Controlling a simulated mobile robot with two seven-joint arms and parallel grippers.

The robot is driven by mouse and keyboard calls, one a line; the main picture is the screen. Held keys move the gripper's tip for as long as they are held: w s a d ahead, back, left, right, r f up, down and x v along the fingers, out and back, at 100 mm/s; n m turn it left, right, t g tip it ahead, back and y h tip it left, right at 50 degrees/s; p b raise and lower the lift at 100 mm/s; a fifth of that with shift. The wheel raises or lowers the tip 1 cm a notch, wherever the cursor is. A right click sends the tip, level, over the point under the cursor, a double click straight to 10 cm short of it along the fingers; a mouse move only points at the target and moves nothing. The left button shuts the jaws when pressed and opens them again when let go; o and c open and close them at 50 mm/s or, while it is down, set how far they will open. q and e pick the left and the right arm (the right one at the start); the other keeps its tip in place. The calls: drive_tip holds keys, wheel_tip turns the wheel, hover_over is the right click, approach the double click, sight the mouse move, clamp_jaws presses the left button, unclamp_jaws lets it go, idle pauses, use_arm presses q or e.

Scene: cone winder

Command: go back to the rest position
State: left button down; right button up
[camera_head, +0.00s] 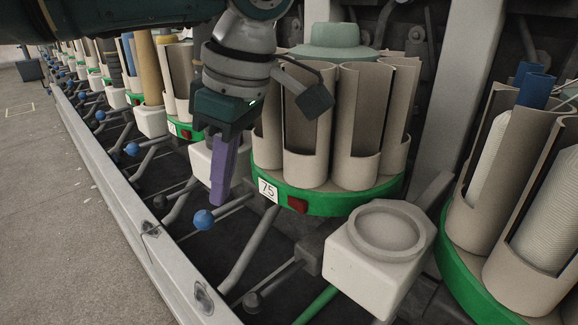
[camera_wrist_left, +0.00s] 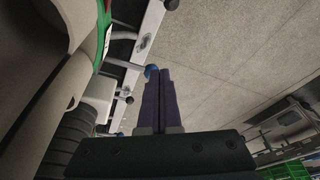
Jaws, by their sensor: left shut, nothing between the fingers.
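My left gripper (camera_head: 219,200) hangs down in front of the cone winder, left of the green holder marked 75 (camera_head: 330,203). Its purple fingers are shut with nothing between them. In the head view a blue ball knob (camera_head: 204,219) shows just below and left of the fingertips. My right gripper is in neither view.
The holder carries several tall beige tubes (camera_head: 358,125). A white block with a round cup (camera_head: 372,262) stands at the lower right. Another holder with yarn cones (camera_head: 548,205) is at the right. A metal rail (camera_head: 120,200) edges the machine; the floor (camera_head: 60,230) left of it is clear.

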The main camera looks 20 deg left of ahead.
use_arm(q)
drive_tip(key=shift+w+d+r, duration=0.25)
drive_tip(key=shift+d+r, duration=0.15)
drive_tip(key=shift+r, duration=0.25)
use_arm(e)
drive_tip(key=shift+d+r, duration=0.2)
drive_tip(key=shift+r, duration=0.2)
use_arm(q)
drive_tip(key=shift+a, duration=0.1)
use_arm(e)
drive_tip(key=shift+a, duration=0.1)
